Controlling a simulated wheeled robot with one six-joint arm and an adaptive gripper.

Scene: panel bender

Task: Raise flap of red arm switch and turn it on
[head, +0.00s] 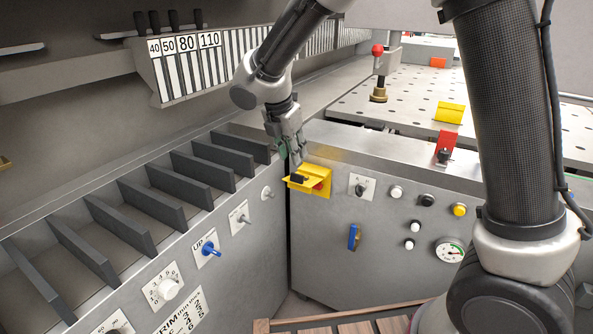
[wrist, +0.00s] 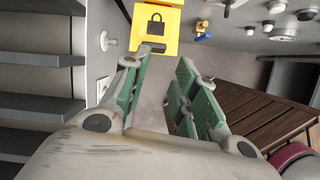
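A red flap (head: 446,142) stands up on the right-hand panel's upper edge, with a small dark switch (head: 443,156) in front of its lower part. I cannot tell the switch's position. A yellow cover (head: 318,172) sits at the panel's left corner, with a dark piece and a bit of red at it. The cover's padlock mark shows in the wrist view (wrist: 172,22). My gripper (head: 293,162) is just above this cover, well left of the red flap. Its green-padded fingers (wrist: 164,72) are apart with nothing between them. The red flap is not seen in the wrist view.
Knobs and buttons, a blue handle (head: 354,237) and a gauge (head: 450,250) line the right-hand panel. A perforated table (head: 400,100) lies behind it. Dark dividers (head: 150,200) and a blue switch (head: 210,251) are at left. A wooden slatted platform (wrist: 250,118) is below.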

